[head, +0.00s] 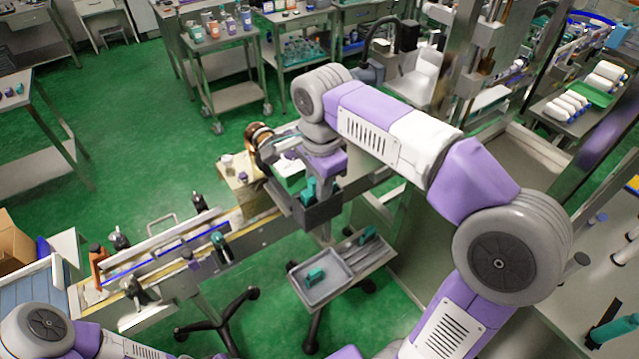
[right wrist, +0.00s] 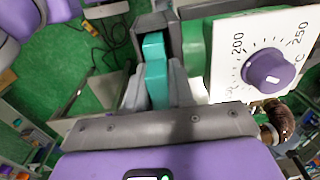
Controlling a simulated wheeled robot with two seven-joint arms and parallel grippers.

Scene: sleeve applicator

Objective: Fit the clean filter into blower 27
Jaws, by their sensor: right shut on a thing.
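My right gripper (head: 312,178) is at a dark grey open-topped box (head: 320,216), which seems to be the blower; I cannot read a number on it. In the right wrist view my right gripper (right wrist: 158,88) is shut on a teal block (right wrist: 154,62), which seems to be a filter. The block is upright at the mouth of the dark box (right wrist: 180,22); how deep it sits I cannot tell. It also shows in the head view (head: 309,191). A second teal block (head: 315,276) lies in a grey tray (head: 327,291) below. My left gripper is out of view.
A dial panel (right wrist: 262,55) with a purple knob (right wrist: 270,72) stands close beside my right gripper. Dark tools (head: 356,243) lie right of the tray on the small stand. A conveyor (head: 170,255) with clamps runs to the left. Green floor is open beyond it.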

